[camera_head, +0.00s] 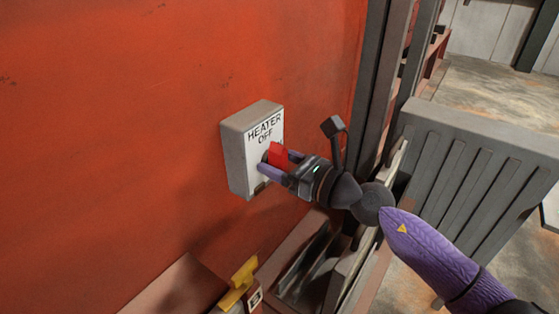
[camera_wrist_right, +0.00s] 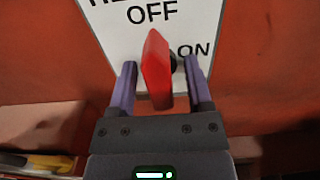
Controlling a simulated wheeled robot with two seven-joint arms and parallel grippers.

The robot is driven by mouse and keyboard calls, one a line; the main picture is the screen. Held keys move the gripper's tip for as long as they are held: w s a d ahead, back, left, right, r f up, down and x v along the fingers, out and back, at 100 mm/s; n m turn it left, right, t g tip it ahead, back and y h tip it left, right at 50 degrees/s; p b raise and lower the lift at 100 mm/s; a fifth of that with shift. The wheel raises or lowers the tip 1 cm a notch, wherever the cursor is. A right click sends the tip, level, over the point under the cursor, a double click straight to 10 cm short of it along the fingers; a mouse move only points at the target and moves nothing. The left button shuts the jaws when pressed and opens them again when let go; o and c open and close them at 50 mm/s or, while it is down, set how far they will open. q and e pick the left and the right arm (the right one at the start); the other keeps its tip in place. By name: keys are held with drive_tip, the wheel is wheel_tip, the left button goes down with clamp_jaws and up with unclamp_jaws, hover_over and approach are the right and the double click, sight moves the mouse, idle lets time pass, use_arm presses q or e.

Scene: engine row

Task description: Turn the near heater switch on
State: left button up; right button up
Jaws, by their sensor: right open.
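The heater switch is a grey box (camera_head: 238,150) on the red wall, with a white face lettered "HEATER", "OFF" and "ON". Its red handle (camera_head: 278,155) stands out from the face. In the right wrist view the red handle (camera_wrist_right: 157,68) points up toward "OFF", with "ON" to its right. My right gripper (camera_head: 274,163) is open at the switch, its two purple fingers on either side of the handle. The wrist view shows gaps between the handle and both fingers (camera_wrist_right: 160,80). My left gripper is not in view.
A yellow handle (camera_head: 240,283) on another small box sits below at the bottom edge. A grey ribbed panel (camera_head: 475,180) stands to the right, beyond dark upright posts (camera_head: 385,80). The red wall (camera_head: 120,130) left of the switch is clear.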

clamp_jaws()
